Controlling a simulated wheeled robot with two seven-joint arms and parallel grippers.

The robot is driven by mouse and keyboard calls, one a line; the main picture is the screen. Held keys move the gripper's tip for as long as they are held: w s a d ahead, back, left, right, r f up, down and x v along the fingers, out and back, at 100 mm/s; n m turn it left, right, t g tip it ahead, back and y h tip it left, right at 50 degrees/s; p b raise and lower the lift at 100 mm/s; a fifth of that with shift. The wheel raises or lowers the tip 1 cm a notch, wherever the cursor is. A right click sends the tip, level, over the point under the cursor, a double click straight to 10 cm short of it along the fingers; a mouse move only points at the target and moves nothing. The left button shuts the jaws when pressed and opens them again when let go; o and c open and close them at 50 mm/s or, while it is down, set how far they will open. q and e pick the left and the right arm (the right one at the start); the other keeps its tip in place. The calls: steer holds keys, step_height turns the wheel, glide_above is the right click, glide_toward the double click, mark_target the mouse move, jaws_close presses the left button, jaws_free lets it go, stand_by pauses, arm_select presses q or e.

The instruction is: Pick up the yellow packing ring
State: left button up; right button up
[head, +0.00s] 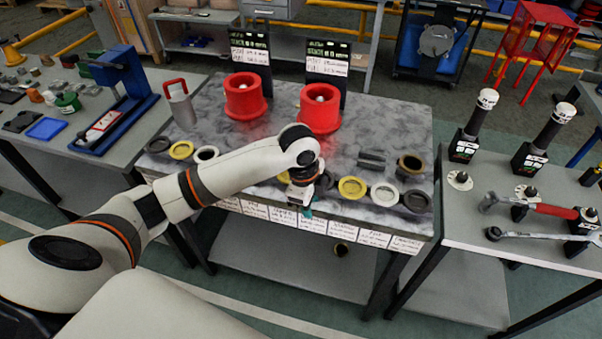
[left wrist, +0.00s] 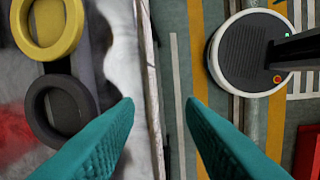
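Yellow rings lie flat on the grey marbled bench (head: 275,115). One yellow ring (head: 342,187) is near the front edge, right of my left gripper (head: 305,209). Another yellow ring (head: 173,152) is at the far left, and a yellow part shows partly hidden behind my wrist. My left gripper points down by the bench's front edge, its teal fingers apart and empty. In the left wrist view the open fingers (left wrist: 160,108) are over the edge and floor. A yellow ring (left wrist: 46,51) is at upper left there, apart from them. My right gripper is not in view.
Dark ring (left wrist: 60,80) lies beside the yellow one in the wrist view. A white ring (head: 384,203) and another dark ring (head: 417,210) lie farther right. Two red flanged cylinders (head: 245,97) stand behind. The right table (head: 480,230) holds wrenches and black posts.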

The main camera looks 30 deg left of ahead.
arm_select(q)
steer(key=w+a+r+m+g+y, duration=0.15)
steer(key=w+a+r, duration=0.35)
steer(key=a+r, duration=0.6)
glide_above(283, 178)
steer(key=shift+m, duration=0.35)
step_height(283, 178, down, 6)
steer(key=shift+d+r+p, duration=0.1)
steer(key=shift+p, duration=0.35)
steer(key=shift+f+p, duration=0.3)
steer(key=shift+f, duration=0.3)
step_height(283, 178, down, 4)
steer(key=shift+f+p, duration=0.1)
steer(key=shift+p, duration=0.3)
jaws_close()
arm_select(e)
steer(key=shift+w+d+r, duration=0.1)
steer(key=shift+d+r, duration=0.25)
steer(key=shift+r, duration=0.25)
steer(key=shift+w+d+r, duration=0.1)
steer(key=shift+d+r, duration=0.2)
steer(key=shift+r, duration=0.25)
